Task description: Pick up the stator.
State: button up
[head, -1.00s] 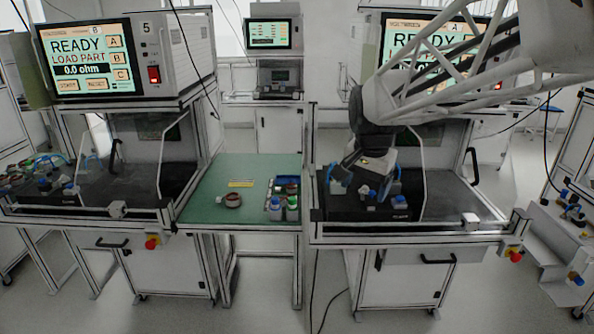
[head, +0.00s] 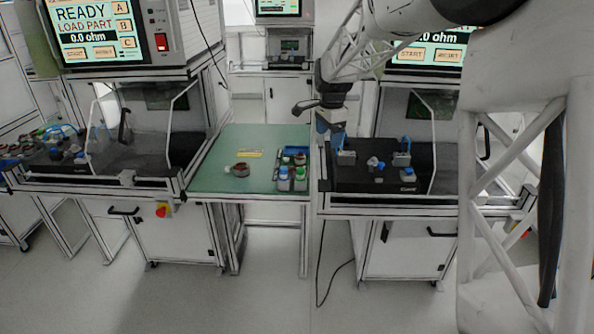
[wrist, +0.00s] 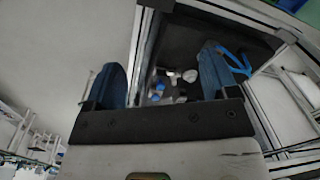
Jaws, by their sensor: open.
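A small ring-shaped stator with a reddish-brown body (head: 241,169) lies on the green table top (head: 215,180) between the two test stations. A pale part shows at its left side. My gripper (head: 324,125) is in the air to the right of the stator, near the left edge of the right station's black fixture. It is apart from the stator. In the wrist view my gripper (wrist: 160,75) has its two blue fingers wide apart, with nothing held between them. The stator does not show clearly in the wrist view.
A tray of bottles (head: 292,176) stands right of the stator. The right fixture plate (head: 350,180) carries blue and grey clamps. The left station's frame (head: 187,178) borders the green table. The table's front left is clear.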

aim_at(299, 166)
jog(key=w+a+f+m, duration=0.2)
jog(key=w+a+f, duration=0.3)
jog(key=w+f, duration=0.2)
jog(key=w+a+f+m, duration=0.3)
jog(key=w+a+f, duration=0.1)
jog(key=w+f, duration=0.4)
jog(key=shift+w+a+g, duration=0.4)
jog(key=shift+w, duration=0.75)
jog(key=shift+f, duration=1.25)
jog(key=shift+f, duration=2.65)
jog(key=c, duration=1.1)
jog(key=shift+o, duration=0.2)
